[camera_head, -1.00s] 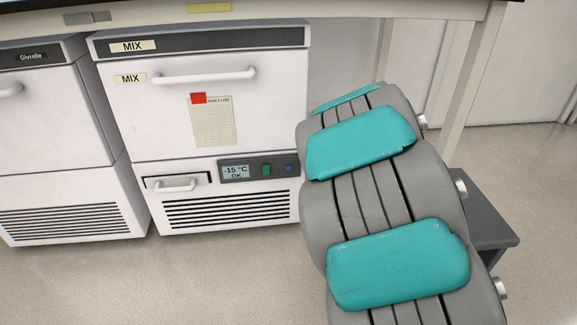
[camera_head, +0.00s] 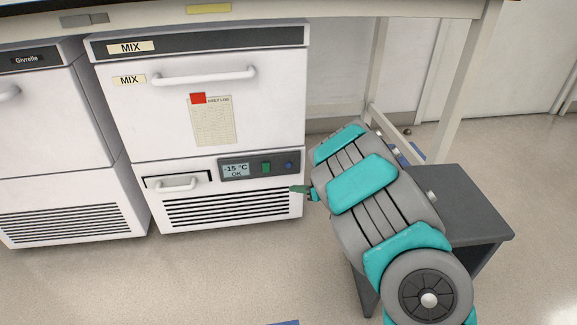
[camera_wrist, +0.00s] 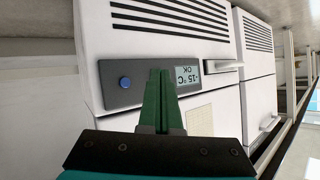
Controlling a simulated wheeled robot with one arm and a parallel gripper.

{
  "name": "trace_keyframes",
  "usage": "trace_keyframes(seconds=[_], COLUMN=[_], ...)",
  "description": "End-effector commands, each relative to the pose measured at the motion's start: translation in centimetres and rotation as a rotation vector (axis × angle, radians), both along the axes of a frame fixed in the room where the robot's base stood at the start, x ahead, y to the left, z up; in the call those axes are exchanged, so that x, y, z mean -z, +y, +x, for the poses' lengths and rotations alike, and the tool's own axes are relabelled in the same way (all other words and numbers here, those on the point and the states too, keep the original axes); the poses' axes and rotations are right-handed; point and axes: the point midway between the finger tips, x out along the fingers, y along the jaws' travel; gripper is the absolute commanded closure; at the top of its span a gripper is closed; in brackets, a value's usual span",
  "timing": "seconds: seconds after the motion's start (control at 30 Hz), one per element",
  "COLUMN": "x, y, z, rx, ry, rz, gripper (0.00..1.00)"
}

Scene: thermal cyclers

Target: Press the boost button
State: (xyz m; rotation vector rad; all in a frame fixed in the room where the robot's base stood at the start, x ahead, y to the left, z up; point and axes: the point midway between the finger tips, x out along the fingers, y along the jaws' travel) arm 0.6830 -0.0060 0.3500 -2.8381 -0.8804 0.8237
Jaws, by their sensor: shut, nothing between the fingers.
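The white MIX unit's dark control panel (camera_head: 257,178) has a display reading "-15 °C OK" (camera_head: 236,170), a green square button (camera_head: 266,167) and a blue round button (camera_head: 289,165). I cannot read which one is boost. In the wrist view the panel (camera_wrist: 110,97) appears upside down, with the blue button (camera_wrist: 124,83) left of my fingers and the display (camera_wrist: 187,78) right of them. The green button is hidden there behind the fingers. My gripper (camera_wrist: 159,72) is shut and empty; its green tips (camera_head: 297,189) show just below the panel's right end in the head view. Contact cannot be told.
The unit has a large door handle (camera_head: 205,76), a small drawer handle (camera_head: 176,184) and a vent grille (camera_head: 230,205) below the panel. The unit sits under a bench top (camera_head: 300,18). A grey stool (camera_head: 455,205) stands at right behind my arm.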

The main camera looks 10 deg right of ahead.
Motion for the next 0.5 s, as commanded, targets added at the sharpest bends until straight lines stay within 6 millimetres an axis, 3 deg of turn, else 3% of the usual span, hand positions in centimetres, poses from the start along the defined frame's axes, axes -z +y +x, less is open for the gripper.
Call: trace_keyframes(seconds=[0.27, 0.5], x=[0.0, 0.0], y=[-0.1, -0.1], z=[0.2, 2.4], rx=[0.002, 0.003], ry=[-0.001, -0.001], rz=[-0.002, -0.003], gripper=[1.00, 1.00])
